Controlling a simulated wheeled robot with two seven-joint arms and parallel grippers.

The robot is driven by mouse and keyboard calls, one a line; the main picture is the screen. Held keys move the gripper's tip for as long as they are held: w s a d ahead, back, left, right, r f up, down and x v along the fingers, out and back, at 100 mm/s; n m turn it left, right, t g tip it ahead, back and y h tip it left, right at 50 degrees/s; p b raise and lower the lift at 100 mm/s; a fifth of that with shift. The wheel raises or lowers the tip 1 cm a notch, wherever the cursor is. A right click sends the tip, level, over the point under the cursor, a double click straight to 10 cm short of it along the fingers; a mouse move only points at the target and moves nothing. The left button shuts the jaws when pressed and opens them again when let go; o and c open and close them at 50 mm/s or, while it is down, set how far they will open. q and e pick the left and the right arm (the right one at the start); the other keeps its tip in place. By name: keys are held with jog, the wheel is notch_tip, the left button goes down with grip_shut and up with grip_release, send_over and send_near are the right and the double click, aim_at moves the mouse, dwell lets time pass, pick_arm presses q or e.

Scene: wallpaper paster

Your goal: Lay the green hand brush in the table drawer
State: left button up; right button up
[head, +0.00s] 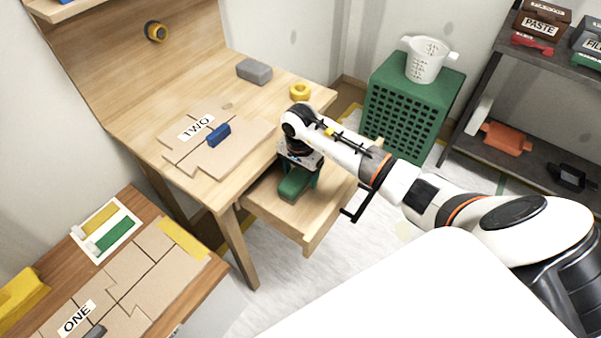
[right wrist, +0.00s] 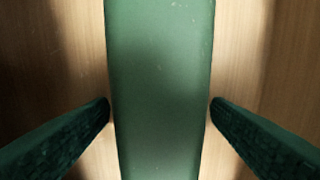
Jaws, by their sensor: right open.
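The green hand brush (head: 294,186) lies in the pulled-out table drawer (head: 272,214), on its wooden bottom. My right gripper (head: 299,174) reaches down into the drawer over the brush. In the right wrist view the brush (right wrist: 160,75) runs lengthwise between the two dark green fingers of the right gripper (right wrist: 160,108). The fingers are open, one on each side, with their tips close to its edges; I cannot tell whether they touch it. My arm and gripper hide part of the brush and the drawer. My left gripper is not in view.
The wooden table (head: 230,100) carries board pieces marked TWO, a blue handle (head: 218,135), a grey block (head: 254,71) and a yellow ring (head: 299,91). A green crate (head: 410,110) with a white cup (head: 425,62) stands behind the drawer. A dark shelf (head: 515,150) is at right.

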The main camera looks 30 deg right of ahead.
aim_at(300, 173)
notch_tip(300, 173, up, 12)
jog(key=shift+f, duration=0.15)
dwell(0.7)
